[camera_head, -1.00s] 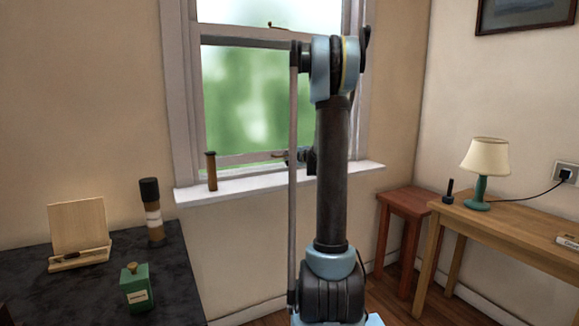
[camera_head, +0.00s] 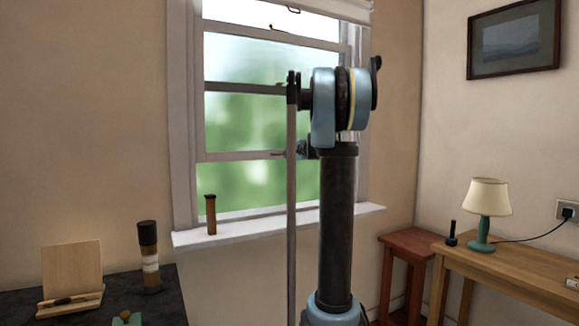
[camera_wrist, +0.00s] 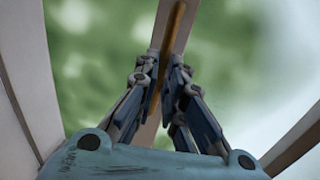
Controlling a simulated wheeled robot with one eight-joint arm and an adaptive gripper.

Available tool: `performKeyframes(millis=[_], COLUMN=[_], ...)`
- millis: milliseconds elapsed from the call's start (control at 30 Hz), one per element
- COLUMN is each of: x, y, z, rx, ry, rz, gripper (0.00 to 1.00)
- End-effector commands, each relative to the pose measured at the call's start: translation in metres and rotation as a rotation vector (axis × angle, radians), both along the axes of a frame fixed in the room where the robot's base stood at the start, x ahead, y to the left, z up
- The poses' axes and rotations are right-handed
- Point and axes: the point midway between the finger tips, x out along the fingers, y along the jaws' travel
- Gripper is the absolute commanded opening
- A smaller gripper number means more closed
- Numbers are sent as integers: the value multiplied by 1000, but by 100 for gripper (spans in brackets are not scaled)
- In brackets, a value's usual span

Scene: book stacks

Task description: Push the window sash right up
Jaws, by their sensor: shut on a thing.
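The window sash (camera_head: 235,156) is a pale frame with glass. Its bottom rail stands well above the white sill (camera_head: 225,232), with an open gap below. Its top rail, with a small catch, is high in the window above the fixed middle rail (camera_head: 243,87). My gripper (camera_head: 301,150) is at the bottom rail, partly hidden by my arm. In the wrist view my gripper (camera_wrist: 165,68) is shut on a brass-coloured sash handle (camera_wrist: 174,30) that runs between its fingers along the rail.
A brown cylinder (camera_head: 211,214) stands on the sill at the left. A dark table (camera_head: 95,312) at the left holds a wooden stand and a bottle. A red stool (camera_head: 407,240) and a wooden desk (camera_head: 510,275) with a lamp (camera_head: 487,205) are at the right.

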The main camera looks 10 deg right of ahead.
Motion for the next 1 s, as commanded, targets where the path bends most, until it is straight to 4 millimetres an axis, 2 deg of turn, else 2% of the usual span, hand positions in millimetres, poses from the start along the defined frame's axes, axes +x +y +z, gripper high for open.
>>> performKeyframes(millis=[433,467,533,867,1000], x=[0,0,0,0,-6], y=[-1,-1,0,0,-2], z=[5,5,5,4,6], rx=[1,1,1,0,0], ry=[-1,0,0,0,0], rz=[-1,-1,-1,0,-1], gripper=[0,14,30,30,30])
